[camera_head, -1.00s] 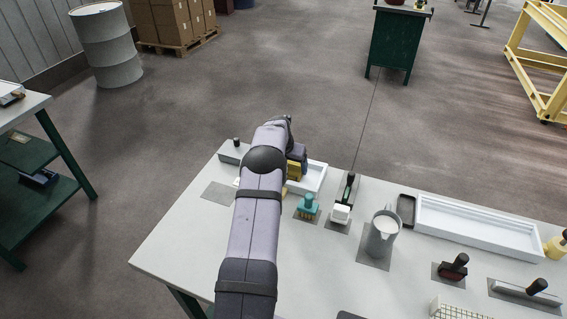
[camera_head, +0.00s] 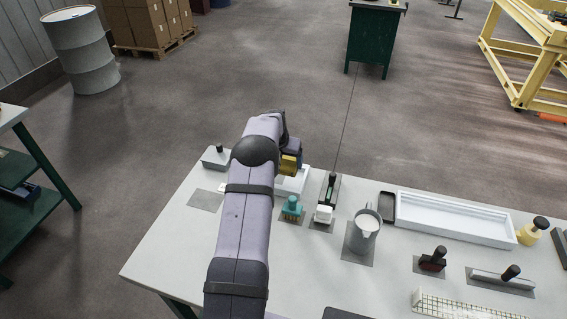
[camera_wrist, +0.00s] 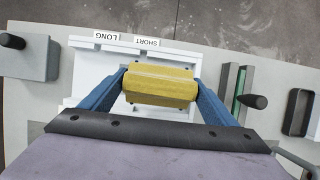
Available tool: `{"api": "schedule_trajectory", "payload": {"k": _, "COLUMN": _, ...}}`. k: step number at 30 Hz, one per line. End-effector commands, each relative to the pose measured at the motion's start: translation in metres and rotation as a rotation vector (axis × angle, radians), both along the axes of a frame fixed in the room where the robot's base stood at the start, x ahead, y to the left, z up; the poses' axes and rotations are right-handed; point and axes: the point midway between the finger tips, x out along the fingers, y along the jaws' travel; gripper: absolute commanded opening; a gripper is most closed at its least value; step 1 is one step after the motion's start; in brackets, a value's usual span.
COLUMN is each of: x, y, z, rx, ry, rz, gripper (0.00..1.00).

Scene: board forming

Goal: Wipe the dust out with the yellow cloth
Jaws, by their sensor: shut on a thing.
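The yellow cloth (camera_wrist: 160,86) is a folded block held between the two blue fingers of my gripper (camera_wrist: 161,88) in the wrist view. The gripper is shut on it, above a white tray (camera_wrist: 88,65) labelled LONG and SHORT at its far edge. In the head view the cloth (camera_head: 290,164) shows just right of my arm, which hides much of that tray (camera_head: 299,180). Whether the cloth touches the tray I cannot tell. A larger white rectangular tray (camera_head: 455,234) lies on the right of the table. I cannot make out any dust.
A grey block with a black knob (camera_head: 216,159) stands left of my gripper. A teal brush (camera_head: 292,208), a white-headed brush (camera_head: 324,213) and a grey jug (camera_head: 365,232) stand to the right. A black frame (camera_head: 387,206) lies beside the larger tray.

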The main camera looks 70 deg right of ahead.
Motion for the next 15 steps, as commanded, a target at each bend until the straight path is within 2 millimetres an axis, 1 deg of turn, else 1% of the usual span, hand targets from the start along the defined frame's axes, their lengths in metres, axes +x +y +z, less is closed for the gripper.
{"api": "schedule_trajectory", "payload": {"k": 1, "x": 0.000, "y": 0.000, "z": 0.008, "rx": -0.001, "ry": 0.000, "rz": 0.000, "gripper": 0.60}}
{"api": "schedule_trajectory", "payload": {"k": 6, "x": 0.000, "y": -0.001, "z": 0.023, "rx": -0.002, "ry": -0.001, "rz": 0.000, "gripper": 0.60}}
{"api": "schedule_trajectory", "payload": {"k": 10, "x": 0.000, "y": 0.000, "z": 0.028, "rx": -0.002, "ry": -0.001, "rz": 0.000, "gripper": 0.60}}
{"api": "schedule_trajectory", "payload": {"k": 15, "x": 0.000, "y": 0.000, "z": 0.028, "rx": -0.002, "ry": -0.001, "rz": 0.000, "gripper": 0.60}}
